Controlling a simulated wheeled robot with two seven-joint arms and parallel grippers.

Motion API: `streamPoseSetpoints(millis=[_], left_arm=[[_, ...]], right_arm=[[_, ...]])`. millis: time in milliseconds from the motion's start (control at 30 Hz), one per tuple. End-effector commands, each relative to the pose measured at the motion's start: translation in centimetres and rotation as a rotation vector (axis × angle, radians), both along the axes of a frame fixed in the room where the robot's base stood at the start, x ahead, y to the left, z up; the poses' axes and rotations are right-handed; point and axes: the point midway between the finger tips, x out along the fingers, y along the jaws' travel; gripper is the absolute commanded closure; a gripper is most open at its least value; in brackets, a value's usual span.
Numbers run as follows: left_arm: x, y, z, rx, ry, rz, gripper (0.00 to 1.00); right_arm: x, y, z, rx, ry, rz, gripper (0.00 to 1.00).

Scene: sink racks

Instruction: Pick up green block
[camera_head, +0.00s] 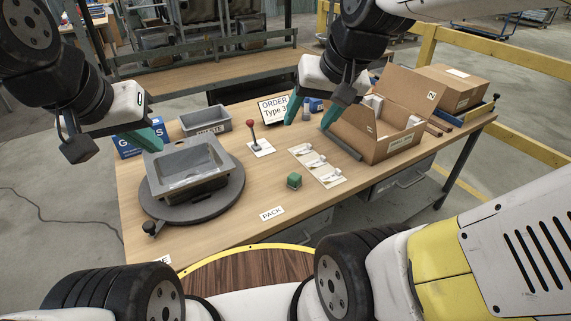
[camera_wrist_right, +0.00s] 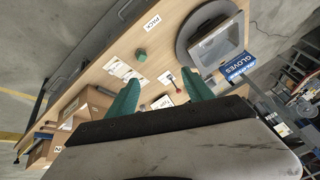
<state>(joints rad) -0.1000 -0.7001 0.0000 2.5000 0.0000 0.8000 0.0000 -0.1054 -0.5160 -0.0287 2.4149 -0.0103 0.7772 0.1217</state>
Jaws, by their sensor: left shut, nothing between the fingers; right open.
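The small green block (camera_head: 294,181) sits on the wooden table, left of a white board with several white parts. It also shows in the right wrist view (camera_wrist_right: 141,55), ahead of the fingers. My right gripper (camera_head: 309,118) is above the table, behind the block and apart from it, with its two teal fingers spread and nothing between them. Its fingers also show in the right wrist view (camera_wrist_right: 163,96). My left gripper (camera_head: 152,138) is at the left, above the back edge of the grey sink (camera_head: 188,166). Its teal fingers are together, and no object shows in them.
The sink rests on a dark round turntable (camera_head: 222,203). A red-knobbed lever (camera_head: 251,125), a grey bin (camera_head: 205,120) and an order sign (camera_head: 273,109) stand farther back. An open cardboard box (camera_head: 385,142) stands right. The table around the block is mostly clear, with a PACK label (camera_head: 271,213) in front.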

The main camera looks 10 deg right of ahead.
Motion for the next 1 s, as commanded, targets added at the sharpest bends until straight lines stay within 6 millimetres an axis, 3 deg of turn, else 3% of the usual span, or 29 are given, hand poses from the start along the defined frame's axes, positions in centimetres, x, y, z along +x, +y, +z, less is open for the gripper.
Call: streamPoseSetpoints(millis=[100,267,500,700,800,1000], left_arm=[[0.0,0.0,0.0,0.000,0.000,0.000,1.00],[0.0,0.0,0.0,0.000,0.000,0.000,1.00],[0.0,0.0,0.0,0.000,0.000,0.000,1.00],[0.0,0.0,0.0,0.000,0.000,0.000,1.00],[0.0,0.0,0.0,0.000,0.000,0.000,1.00],[0.0,0.0,0.0,0.000,0.000,0.000,1.00]], right_arm=[[4.2,-0.2,-2.1,0.034,0.106,-0.102,0.40],[9.4,-0.7,-5.9,0.061,0.225,-0.253,0.40],[16.0,-1.4,-14.6,0.055,0.386,-0.486,0.40],[19.1,-2.1,-22.3,0.019,0.478,-0.650,0.40],[19.8,-2.3,-24.9,0.005,0.501,-0.700,0.40],[20.2,-2.5,-27.2,-0.007,0.518,-0.738,0.40]])
